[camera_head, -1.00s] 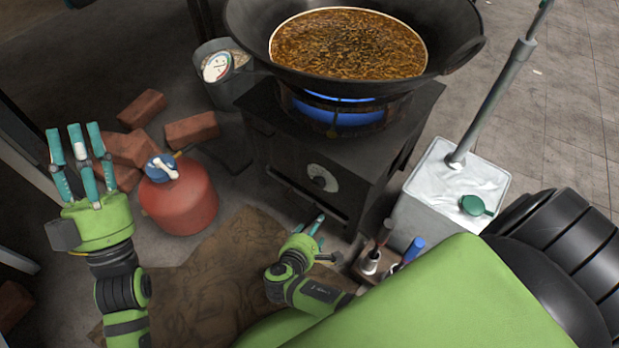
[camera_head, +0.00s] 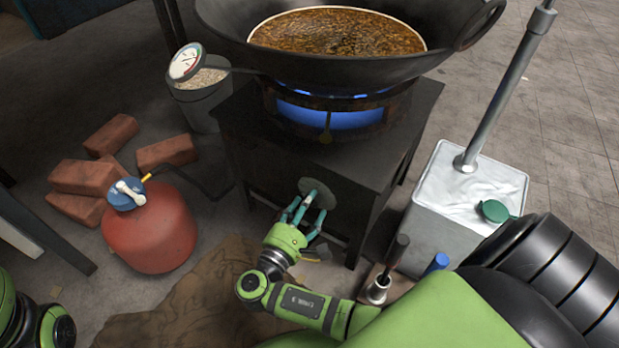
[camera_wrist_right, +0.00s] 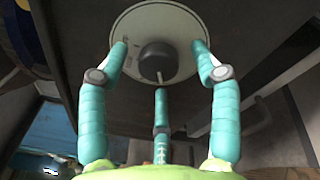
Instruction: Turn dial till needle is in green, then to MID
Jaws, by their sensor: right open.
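The dial (camera_head: 316,192) is a round plate on the front of the dark stove, partly hidden by my fingers in the head view. In the right wrist view, the pale dial plate (camera_wrist_right: 135,28) has a dark round knob (camera_wrist_right: 157,61) at its middle. My right gripper (camera_head: 304,211) is open at the dial, with two fingers either side of the knob and one below. No finger clearly touches the knob. The dial's marks are unreadable. The white round gauge (camera_head: 186,62) is at upper left; its needle is too small to read. My left gripper is out of view.
A large wok (camera_head: 230,42) of brown liquid sits over blue flame on the stove (camera_head: 270,155). A red gas cylinder (camera_head: 150,235) and bricks (camera_head: 110,135) lie left. A metal canister (camera_head: 440,220) and a small tray with handled tools (camera_head: 376,290) stand right of my right arm.

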